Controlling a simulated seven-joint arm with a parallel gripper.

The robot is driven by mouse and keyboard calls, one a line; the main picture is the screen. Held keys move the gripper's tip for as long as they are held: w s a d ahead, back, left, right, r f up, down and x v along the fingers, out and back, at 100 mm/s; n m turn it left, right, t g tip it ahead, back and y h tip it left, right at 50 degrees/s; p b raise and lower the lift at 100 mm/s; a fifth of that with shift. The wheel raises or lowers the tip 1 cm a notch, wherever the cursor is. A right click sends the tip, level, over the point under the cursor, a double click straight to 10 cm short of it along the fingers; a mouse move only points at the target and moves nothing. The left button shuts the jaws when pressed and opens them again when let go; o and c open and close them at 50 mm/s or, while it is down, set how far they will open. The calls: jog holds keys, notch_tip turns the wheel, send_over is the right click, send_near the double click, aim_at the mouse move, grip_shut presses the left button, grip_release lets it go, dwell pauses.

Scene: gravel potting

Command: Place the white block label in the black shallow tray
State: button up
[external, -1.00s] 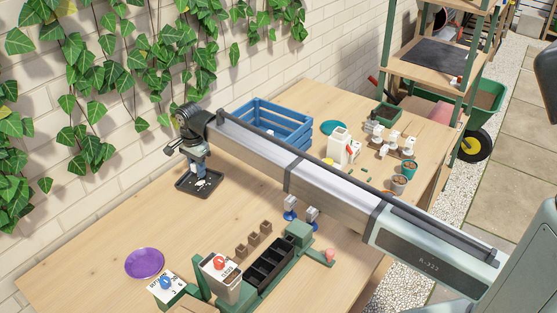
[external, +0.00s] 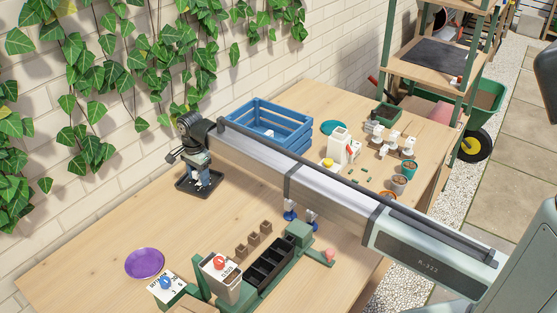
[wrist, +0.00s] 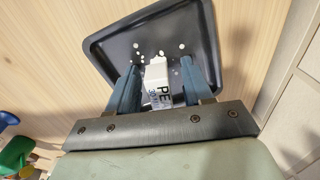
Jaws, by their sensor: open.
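The black shallow tray (external: 181,186) lies on the wooden table near the wall, below my gripper (external: 203,180). In the wrist view the tray (wrist: 118,45) fills the area beyond the fingers. The white block label (wrist: 157,73), with dark letters on its face, is between the two blue fingers of my gripper (wrist: 160,66) and within the tray's outline. The fingers are open, one on each side of the label. Whether the label rests on the tray floor is hard to tell. In the external view the gripper hides the label.
Several small white bits (wrist: 182,46) lie in the tray. A blue crate (external: 290,133) stands behind my arm. A purple plate (external: 145,263) and a green rack with a black cell tray (external: 270,262) are nearer the front. The table left of the tray is clear.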

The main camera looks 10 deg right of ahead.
notch_tip(320, 180, up, 12)
jog(key=shift+r, duration=0.15)
dwell(0.6)
